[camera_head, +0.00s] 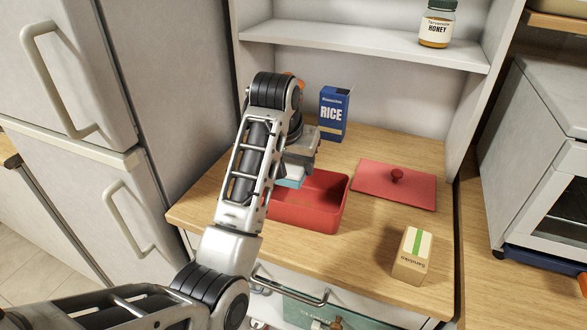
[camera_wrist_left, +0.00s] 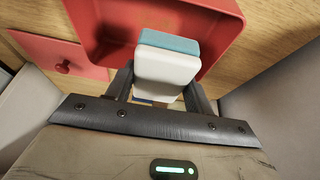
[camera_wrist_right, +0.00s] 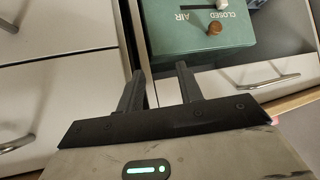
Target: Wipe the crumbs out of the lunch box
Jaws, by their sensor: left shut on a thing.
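The red lunch box (camera_head: 318,217) stands open on the wooden counter; its inside also shows in the left wrist view (camera_wrist_left: 90,25). Faint brownish specks, perhaps crumbs (camera_wrist_left: 160,22), show on its floor. My left gripper (camera_head: 294,168) is shut on a white and teal sponge (camera_wrist_left: 168,68), teal side toward the box. The sponge (camera_head: 290,178) is over the left part of the box; I cannot tell whether it touches the floor. My arm hides part of the box. My right gripper (camera_wrist_right: 160,80) is open and empty, in front of the drawers.
A red lid with a knob (camera_head: 418,187) lies right of the box. A blue rice box (camera_head: 333,115) stands behind, and a small carton (camera_head: 411,258) at front right. A honey jar (camera_head: 437,25) is on the shelf. A green case (camera_wrist_right: 200,35) sits below the counter.

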